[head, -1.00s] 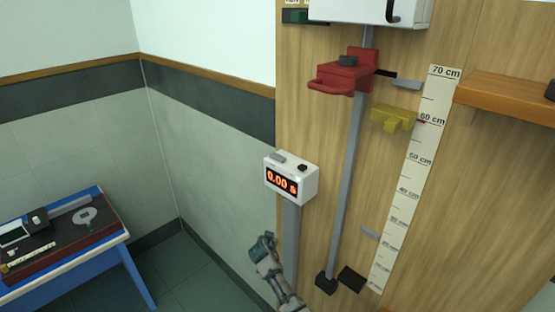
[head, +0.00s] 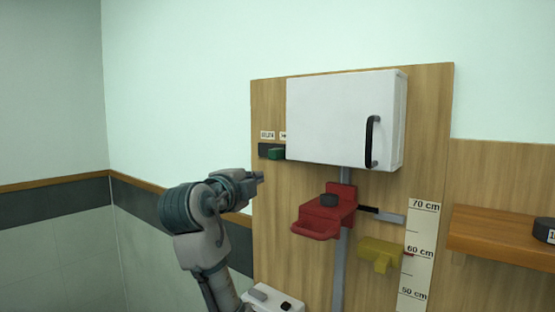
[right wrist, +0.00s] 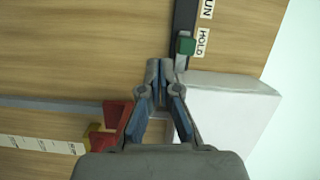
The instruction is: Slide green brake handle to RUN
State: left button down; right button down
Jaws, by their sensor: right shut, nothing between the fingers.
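The green brake handle (head: 276,153) sits at the right end of a short dark track (head: 263,150), at the upper left of the wooden board beside the white box. In the right wrist view the green handle (right wrist: 186,46) is beside the HOLD label (right wrist: 202,42). The RUN label (right wrist: 208,8) is farther along the same dark track (right wrist: 184,15). My right gripper (head: 260,177) is shut and empty, left of and below the handle. In the right wrist view its fingertips (right wrist: 160,68) are close to the handle, with a visible gap. My left gripper is out of view.
A white box (head: 335,120) with a black pull juts out right of the handle. Below it are a red carriage (head: 325,215) on a grey rail, a yellow block (head: 380,252) and a ruler (head: 420,250). A wooden shelf (head: 490,232) is at right.

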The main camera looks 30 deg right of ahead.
aim_at(278, 159)
jog(key=s+a+r+m, duration=0.1)
jog(key=s+r+m, duration=0.1)
jog(key=s+r, duration=0.2)
jog(key=p+x, duration=0.3)
jog(key=x, duration=0.6)
jog(key=shift+d+f, duration=0.15)
jog(key=shift+d, duration=0.15)
jog(key=shift+w+d, duration=0.2)
jog(key=shift+d, duration=0.05)
jog(key=shift+d+f+p, duration=0.1)
jog(key=shift+d+p, duration=0.2)
jog(key=shift+d, duration=0.1)
